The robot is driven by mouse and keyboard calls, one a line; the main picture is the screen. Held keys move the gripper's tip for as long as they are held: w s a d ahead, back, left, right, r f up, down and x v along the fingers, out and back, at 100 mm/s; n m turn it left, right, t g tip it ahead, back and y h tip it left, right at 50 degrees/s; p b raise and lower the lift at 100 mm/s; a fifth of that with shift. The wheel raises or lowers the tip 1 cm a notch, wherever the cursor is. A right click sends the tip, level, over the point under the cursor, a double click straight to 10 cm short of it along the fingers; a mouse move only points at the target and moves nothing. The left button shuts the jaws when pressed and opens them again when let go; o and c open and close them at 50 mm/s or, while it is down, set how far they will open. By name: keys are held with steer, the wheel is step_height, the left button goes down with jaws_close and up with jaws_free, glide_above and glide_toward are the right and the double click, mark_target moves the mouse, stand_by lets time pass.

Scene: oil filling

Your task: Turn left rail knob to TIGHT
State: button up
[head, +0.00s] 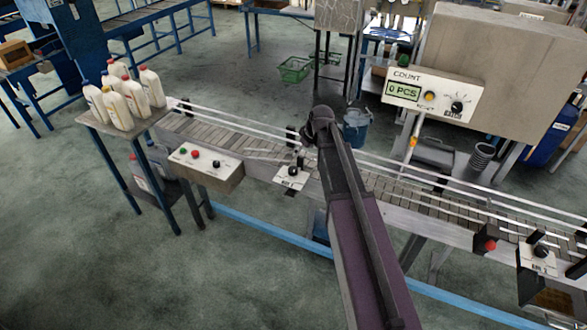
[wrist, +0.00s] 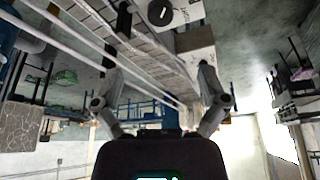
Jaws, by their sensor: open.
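The left rail knob (head: 293,171) is a small black knob on a white plate on the conveyor's near side, just left of my arm in the head view. In the wrist view a black knob (wrist: 160,12) on a white plate shows at the top edge, beyond my fingers. The plate's lettering and the knob's setting are too small to read. My gripper (wrist: 158,75) is open and empty, with its two fingers spread wide and apart from the knob. In the head view my arm hides the gripper's fingers.
The conveyor (head: 405,190) has thin guide rails along it. A control box (head: 205,167) with buttons stands left of the knob. Another knob plate (head: 538,258) is at the far right. Several white bottles (head: 122,103) stand on a side table. A counter panel (head: 430,92) stands behind.

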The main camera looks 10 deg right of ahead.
mark_target(293, 170)
steer(key=shift+f, duration=0.2)
steer(key=b+x, duration=1.2)
steer(key=x, duration=0.1)
steer(key=shift+s+a+f+b, duration=0.1)
steer(key=shift+f+b, duration=0.1)
steer(key=shift+b, duration=0.15)
stand_by(0.3)
steer(key=c, duration=1.1)
